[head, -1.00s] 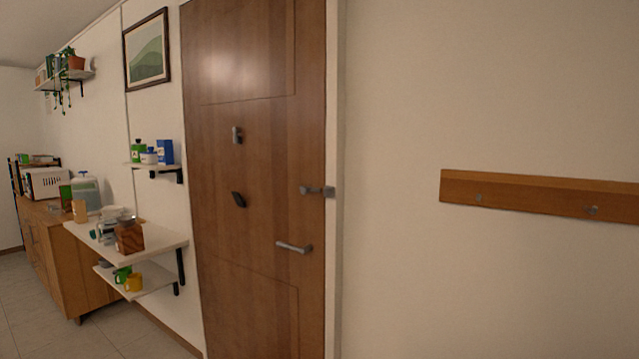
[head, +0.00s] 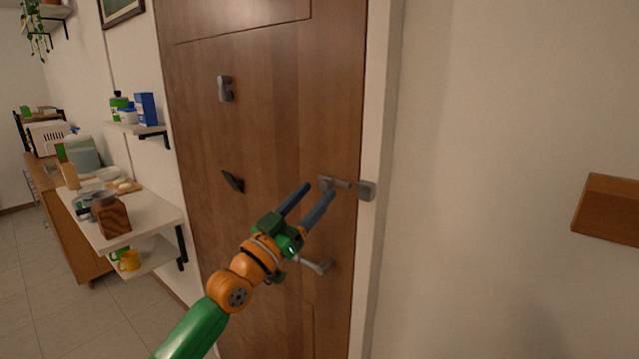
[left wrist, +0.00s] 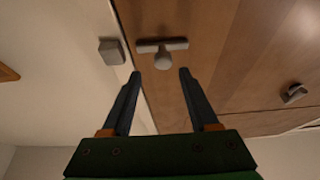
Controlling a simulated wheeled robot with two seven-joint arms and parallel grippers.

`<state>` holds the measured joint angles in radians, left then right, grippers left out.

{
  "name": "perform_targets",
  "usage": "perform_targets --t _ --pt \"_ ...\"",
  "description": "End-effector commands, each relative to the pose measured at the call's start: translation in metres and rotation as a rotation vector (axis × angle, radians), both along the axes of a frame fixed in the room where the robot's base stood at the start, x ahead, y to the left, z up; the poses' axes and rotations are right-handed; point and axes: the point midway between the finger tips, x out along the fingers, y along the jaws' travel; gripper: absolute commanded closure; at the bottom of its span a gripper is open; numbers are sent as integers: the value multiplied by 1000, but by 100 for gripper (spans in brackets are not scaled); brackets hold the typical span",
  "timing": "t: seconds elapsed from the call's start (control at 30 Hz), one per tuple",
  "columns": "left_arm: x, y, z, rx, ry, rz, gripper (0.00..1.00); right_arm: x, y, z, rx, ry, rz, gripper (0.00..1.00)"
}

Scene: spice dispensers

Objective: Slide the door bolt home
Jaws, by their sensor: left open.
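The grey door bolt (head: 340,182) is mounted near the right edge of the brown wooden door (head: 270,120). Its keeper (head: 366,190) is a grey block on the white frame to the right. In the left wrist view the bolt (left wrist: 178,44) is a bar with a round knob, and a gap shows between it and the keeper (left wrist: 111,51). My left gripper (head: 320,189) is open and empty, its fingertips close to the bolt. In the left wrist view the knob lies just beyond and between the fingertips (left wrist: 160,73). Contact cannot be told. My right gripper is out of view.
A door handle (head: 316,265) sits below the bolt, partly behind my left gripper. Other door fittings (head: 226,89) (head: 233,181) are further left. Shelves (head: 150,212) with jars and mugs stand left of the door. The wall on the right is bare except for a wooden board (head: 608,208).

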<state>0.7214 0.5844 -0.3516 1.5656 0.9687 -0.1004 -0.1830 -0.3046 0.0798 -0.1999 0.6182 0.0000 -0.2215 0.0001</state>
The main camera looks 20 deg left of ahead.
Motion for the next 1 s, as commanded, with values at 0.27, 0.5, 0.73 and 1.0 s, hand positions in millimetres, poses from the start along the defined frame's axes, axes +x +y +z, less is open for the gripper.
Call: perform_targets --t 0.27,0.5,0.73,1.0 --pt "16 -5 6 3 1 3 40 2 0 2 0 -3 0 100" --pt "16 -5 6 2 2 3 58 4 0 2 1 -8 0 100" --pt "16 -5 5 2 2 3 100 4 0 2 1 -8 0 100" --pt "16 -5 5 2 2 3 100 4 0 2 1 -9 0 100"
